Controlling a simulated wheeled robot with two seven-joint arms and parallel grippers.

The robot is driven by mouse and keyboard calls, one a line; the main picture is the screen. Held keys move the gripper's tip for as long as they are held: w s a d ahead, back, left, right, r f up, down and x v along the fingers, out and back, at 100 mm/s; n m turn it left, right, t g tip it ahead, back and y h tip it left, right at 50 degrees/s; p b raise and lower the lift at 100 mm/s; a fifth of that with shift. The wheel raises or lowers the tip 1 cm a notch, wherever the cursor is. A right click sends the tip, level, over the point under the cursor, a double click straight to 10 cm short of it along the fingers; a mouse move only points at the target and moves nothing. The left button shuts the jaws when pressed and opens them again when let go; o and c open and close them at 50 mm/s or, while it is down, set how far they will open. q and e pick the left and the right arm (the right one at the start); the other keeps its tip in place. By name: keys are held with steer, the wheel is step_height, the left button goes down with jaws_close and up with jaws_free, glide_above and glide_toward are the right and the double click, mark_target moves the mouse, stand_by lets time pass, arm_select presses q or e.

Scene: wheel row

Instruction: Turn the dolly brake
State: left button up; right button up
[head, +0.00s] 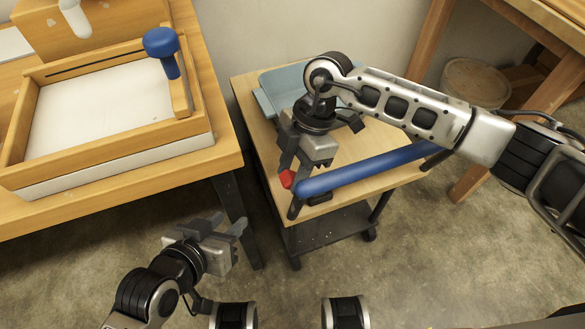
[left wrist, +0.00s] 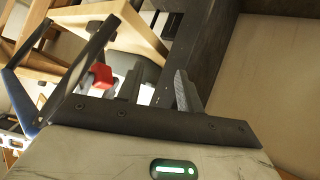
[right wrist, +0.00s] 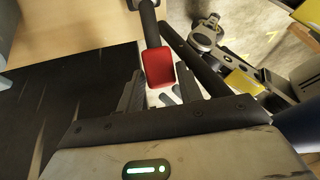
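The dolly is a low cart with a wooden top (head: 362,185) and a dark lower shelf. A red piece (head: 287,179), apparently the brake, sits at its near left corner beside the blue bar. My right gripper (head: 293,168) points down at it. In the right wrist view the red piece (right wrist: 158,66) shows between and just beyond the open fingertips; contact cannot be told. My left gripper (head: 229,222) is open and empty, low in front of the wooden table. The red piece also shows in the left wrist view (left wrist: 102,76), apart from the left fingers.
A blue bar (head: 365,172) crosses the dolly's near side. A light blue tray (head: 285,85) lies on its top. A wooden table (head: 225,150) with a framed tray and blue knob (head: 160,42) stands left. The floor in front is clear.

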jaws_close()
